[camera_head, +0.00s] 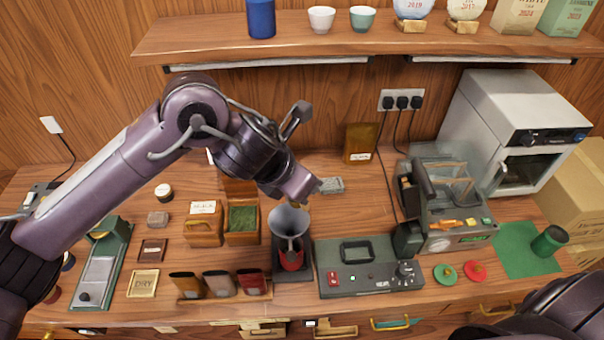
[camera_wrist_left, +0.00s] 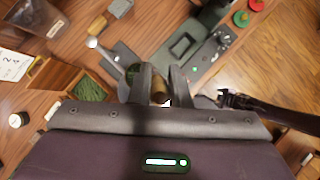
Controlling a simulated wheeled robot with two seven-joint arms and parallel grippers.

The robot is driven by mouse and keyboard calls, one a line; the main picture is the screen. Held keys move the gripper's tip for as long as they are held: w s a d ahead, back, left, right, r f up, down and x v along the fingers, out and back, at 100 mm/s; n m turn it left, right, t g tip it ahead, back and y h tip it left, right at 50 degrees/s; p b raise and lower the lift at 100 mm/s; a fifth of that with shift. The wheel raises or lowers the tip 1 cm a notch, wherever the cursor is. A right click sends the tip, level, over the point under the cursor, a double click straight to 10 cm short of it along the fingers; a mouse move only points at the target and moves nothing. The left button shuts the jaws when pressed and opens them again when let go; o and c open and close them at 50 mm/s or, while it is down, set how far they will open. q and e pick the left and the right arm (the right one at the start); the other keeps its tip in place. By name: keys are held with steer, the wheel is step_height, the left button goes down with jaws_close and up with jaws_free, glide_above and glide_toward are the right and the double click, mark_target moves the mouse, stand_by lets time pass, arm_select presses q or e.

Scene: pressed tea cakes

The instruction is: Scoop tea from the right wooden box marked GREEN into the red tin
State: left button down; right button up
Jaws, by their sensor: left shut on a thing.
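The GREEN wooden box (camera_head: 242,236) stands right of a similar labelled box (camera_head: 203,232) and holds green tea. The green tea also shows in the left wrist view (camera_wrist_left: 90,88). The red tin (camera_head: 291,262) stands on a dark base with a grey funnel (camera_head: 288,218) in its mouth. My left gripper (camera_head: 302,192) is above the funnel. In the left wrist view (camera_wrist_left: 159,88) its fingers are shut on a brownish handle, seemingly a scoop's. The scoop's bowl is mostly hidden; a green patch shows beside the fingers. My right gripper is out of view.
A grey control panel (camera_head: 368,280) sits right of the tin. A machine (camera_head: 448,210) and an oven (camera_head: 510,130) fill the right side. A shelf (camera_head: 370,38) overhangs the back.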

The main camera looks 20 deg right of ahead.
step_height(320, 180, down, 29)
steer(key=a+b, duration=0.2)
steer(key=b, duration=2.7)
arm_select(q)
steer(key=s+a+f+t+h+b, duration=0.3)
steer(key=a+f+t+h+b, duration=0.3)
steer(key=h, duration=0.6)
steer(key=shift+s+a+f+t+b, duration=0.3)
steer(key=shift+s+a+f+b, duration=0.1)
steer(key=shift+a+f, duration=0.3)
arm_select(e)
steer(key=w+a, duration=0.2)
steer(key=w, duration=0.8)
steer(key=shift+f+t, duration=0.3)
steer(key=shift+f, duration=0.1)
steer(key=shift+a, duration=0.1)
